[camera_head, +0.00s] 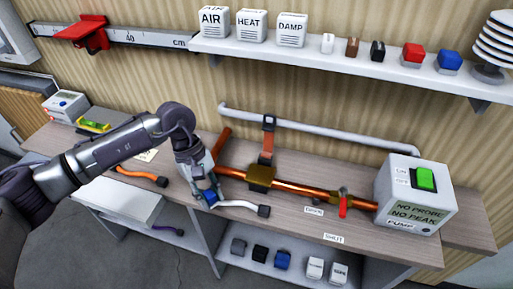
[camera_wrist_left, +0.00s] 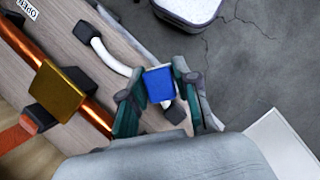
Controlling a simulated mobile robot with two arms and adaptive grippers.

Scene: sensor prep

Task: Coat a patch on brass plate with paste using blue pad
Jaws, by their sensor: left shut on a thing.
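My left gripper (camera_head: 208,198) is shut on a blue pad (camera_head: 210,200) near the front edge of the bench. In the left wrist view the blue pad (camera_wrist_left: 159,84) sits between the two fingertips. The brass plate (camera_head: 261,174) is on the copper pipe, to the right of the gripper and apart from it. The brass plate also shows in the left wrist view (camera_wrist_left: 58,90), left of the pad. I cannot make out any paste. My right gripper is in neither view.
A white curved lead with a black end (camera_head: 240,204) lies beside the gripper, and an orange one (camera_head: 138,174) lies left. A red-handled valve (camera_head: 344,204) and a pump box (camera_head: 415,195) are at right. Several small blocks stand on the lower shelf (camera_head: 240,262).

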